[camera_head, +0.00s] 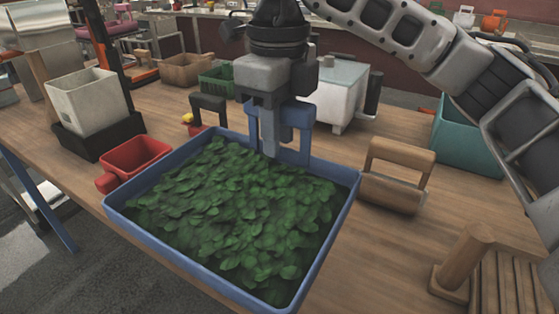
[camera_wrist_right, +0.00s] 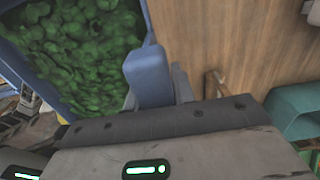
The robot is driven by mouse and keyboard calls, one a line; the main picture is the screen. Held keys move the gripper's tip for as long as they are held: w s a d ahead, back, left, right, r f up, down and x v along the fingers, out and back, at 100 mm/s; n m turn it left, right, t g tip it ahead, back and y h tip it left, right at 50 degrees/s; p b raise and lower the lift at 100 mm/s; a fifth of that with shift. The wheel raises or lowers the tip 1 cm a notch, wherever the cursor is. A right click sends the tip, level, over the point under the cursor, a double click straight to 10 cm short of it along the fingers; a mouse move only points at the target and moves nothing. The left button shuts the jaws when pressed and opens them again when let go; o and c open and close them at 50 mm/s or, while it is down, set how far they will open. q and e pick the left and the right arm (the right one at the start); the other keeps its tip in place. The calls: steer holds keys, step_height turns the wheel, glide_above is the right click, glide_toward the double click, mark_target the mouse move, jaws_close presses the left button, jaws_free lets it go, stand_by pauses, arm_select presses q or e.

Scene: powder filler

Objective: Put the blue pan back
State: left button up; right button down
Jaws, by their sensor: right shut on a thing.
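The blue pan (camera_head: 330,240) is a wide rectangular tray filled with green leaves (camera_head: 230,210), in the middle of the wooden table in the head view. A blue upright handle stands at its far side. My right gripper (camera_head: 268,138) comes down from above and is shut on this handle. In the right wrist view the blue handle (camera_wrist_right: 148,75) sits between the fingers, with the leaves at upper left. I cannot tell whether the pan's underside touches the table. My left gripper is not in view.
A red pan (camera_head: 135,160) is close to the pan's left side. A white container (camera_head: 88,105) on a black base stands behind it. A wooden handled piece (camera_head: 398,185) lies to the right, near a teal bin (camera_head: 468,135). A wooden peg (camera_head: 465,260) stands at lower right.

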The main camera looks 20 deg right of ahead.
steer(key=w+d+f, duration=0.1)
steer(key=w+f, duration=0.1)
steer(key=w+d+f, duration=0.3)
steer(key=w+f, duration=0.1)
steer(key=shift+w+d+f+p, duration=0.15)
steer(key=shift+w+f+p, duration=0.15)
steer(key=shift+f, duration=0.1)
steer(key=f, duration=0.3)
steer(key=shift+w+d+p, duration=0.2)
steer(key=shift+w+p, duration=0.05)
steer(key=shift+p, duration=0.05)
steer(key=shift+f, duration=0.3)
steer(key=shift+f, duration=0.1)
steer(key=shift+f, duration=0.15)
steer(key=c, duration=1.2)
jaws_free()
steer(key=shift+o, duration=0.2)
step_height(320, 180, up, 12)
steer(key=shift+r, duration=0.25)
